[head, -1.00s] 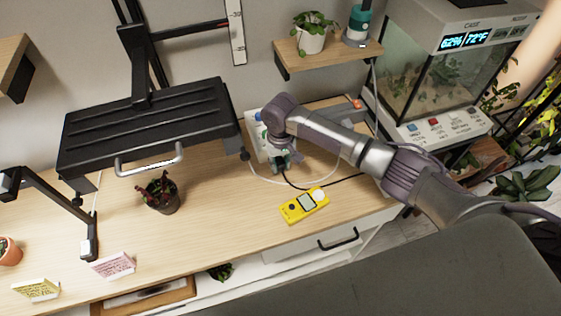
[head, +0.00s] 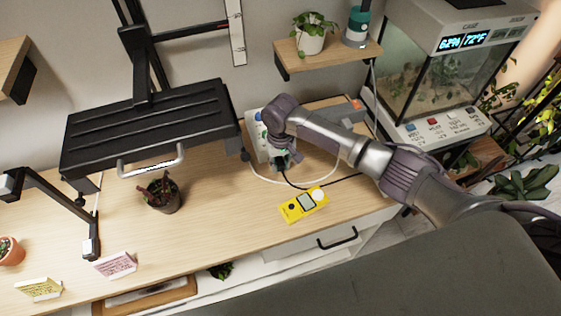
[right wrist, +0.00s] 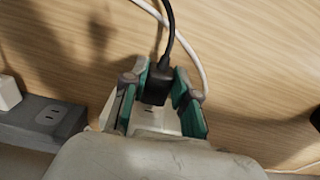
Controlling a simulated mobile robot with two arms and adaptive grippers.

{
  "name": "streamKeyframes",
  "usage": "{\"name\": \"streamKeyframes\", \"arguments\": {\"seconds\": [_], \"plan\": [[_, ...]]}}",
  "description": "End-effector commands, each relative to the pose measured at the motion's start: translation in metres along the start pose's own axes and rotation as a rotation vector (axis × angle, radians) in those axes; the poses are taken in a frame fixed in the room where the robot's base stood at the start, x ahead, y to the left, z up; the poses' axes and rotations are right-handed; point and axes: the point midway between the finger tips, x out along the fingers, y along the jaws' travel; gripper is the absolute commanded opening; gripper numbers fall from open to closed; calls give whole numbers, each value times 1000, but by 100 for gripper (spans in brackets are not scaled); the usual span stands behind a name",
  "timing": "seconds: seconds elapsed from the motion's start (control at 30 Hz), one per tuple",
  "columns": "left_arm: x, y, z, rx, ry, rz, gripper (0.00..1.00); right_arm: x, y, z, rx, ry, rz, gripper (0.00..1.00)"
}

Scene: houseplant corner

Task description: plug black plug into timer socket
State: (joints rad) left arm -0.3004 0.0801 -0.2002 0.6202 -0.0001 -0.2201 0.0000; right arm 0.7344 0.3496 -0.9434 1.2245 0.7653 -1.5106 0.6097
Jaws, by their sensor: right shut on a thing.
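My right gripper (head: 284,160) is at the white timer unit (head: 261,150) near the back of the wooden table. In the right wrist view the gripper (right wrist: 160,98) has its green-padded fingers on either side of the black plug (right wrist: 157,86) and is shut on it. The plug's cord runs up and away in that view. A pale body lies just below the plug there; whether the prongs are in a socket is hidden. In the head view my gripper and arm cover most of the plug and part of the timer. My left gripper is out of view.
A yellow meter (head: 303,205) lies in front of the gripper. A white cable (right wrist: 187,48) passes beside the plug. A grey outlet strip (right wrist: 42,122) is at left in the wrist view. A black shelf (head: 150,130) and a dark potted plant (head: 163,193) stand left.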

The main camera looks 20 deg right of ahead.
Motion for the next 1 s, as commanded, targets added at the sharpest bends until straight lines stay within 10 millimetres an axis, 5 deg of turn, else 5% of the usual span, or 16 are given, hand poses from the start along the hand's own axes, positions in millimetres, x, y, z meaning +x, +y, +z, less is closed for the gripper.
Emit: {"name": "streamKeyframes", "arguments": {"seconds": [1.0], "plan": [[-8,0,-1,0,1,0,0,0,-1,0,-1,0,-1,0]]}}
